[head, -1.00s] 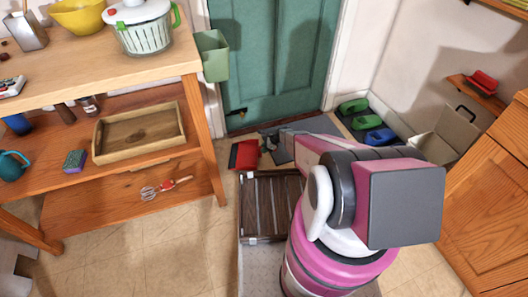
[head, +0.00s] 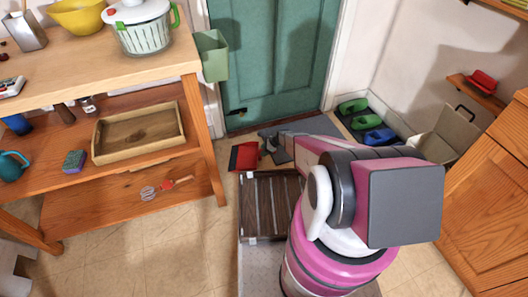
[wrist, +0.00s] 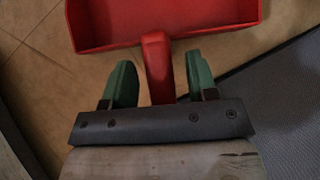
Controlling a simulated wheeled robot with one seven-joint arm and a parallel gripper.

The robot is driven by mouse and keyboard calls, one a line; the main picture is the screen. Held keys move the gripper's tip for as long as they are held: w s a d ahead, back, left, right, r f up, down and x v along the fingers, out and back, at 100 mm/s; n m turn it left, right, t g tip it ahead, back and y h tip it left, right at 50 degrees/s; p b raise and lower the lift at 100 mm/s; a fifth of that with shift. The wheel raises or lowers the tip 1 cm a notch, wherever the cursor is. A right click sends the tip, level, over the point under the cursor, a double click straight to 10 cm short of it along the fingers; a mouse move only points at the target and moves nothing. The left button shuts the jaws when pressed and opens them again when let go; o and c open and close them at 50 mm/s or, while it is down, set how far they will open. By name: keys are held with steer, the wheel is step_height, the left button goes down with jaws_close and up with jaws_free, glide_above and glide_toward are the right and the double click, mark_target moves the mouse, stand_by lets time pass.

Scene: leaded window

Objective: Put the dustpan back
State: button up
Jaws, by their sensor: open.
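The red dustpan (head: 245,155) lies on the floor in front of the green door, left of the grey mat. In the wrist view the dustpan's pan (wrist: 165,20) spans the top, and its red handle (wrist: 157,65) points down towards my gripper. My gripper (wrist: 160,80) is open, with one green finger on each side of the handle and gaps between. I cannot tell whether the fingers are low enough to be level with the handle. In the head view my arm partly hides the gripper (head: 272,145).
A grey mat (wrist: 290,100) lies right of the gripper. A slatted wooden crate-like thing (head: 268,205) is nearer me. A wooden shelf table (head: 210,150) stands left, a tray of green and blue shoes (head: 365,120) right. A red item (head: 482,83) sits on a wall shelf.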

steer(key=v, duration=1.1)
steer(key=shift+s+d+r, duration=0.1)
steer(key=shift+r, duration=0.25)
steer(key=s+d+r+n+h, duration=0.1)
steer(key=s+r+n, duration=0.5)
steer(key=r, duration=0.7)
steer(key=s+d+r+n+h, duration=0.2)
steer(key=s+r+n+h, duration=0.2)
steer(key=s+r+n, duration=0.3)
steer(key=s+d+r+n+h, duration=0.1)
steer(key=s+r+n+h, duration=0.1)
steer(key=s+r+n, duration=0.4)
steer(key=s+r, duration=0.5)
steer(key=r, duration=0.7)
steer(key=shift+s+d+r+g+h, duration=0.2)
steer(key=shift+s+r+g+h, duration=0.1)
steer(key=shift+s+r+g, duration=0.1)
steer(key=shift+f, duration=0.1)
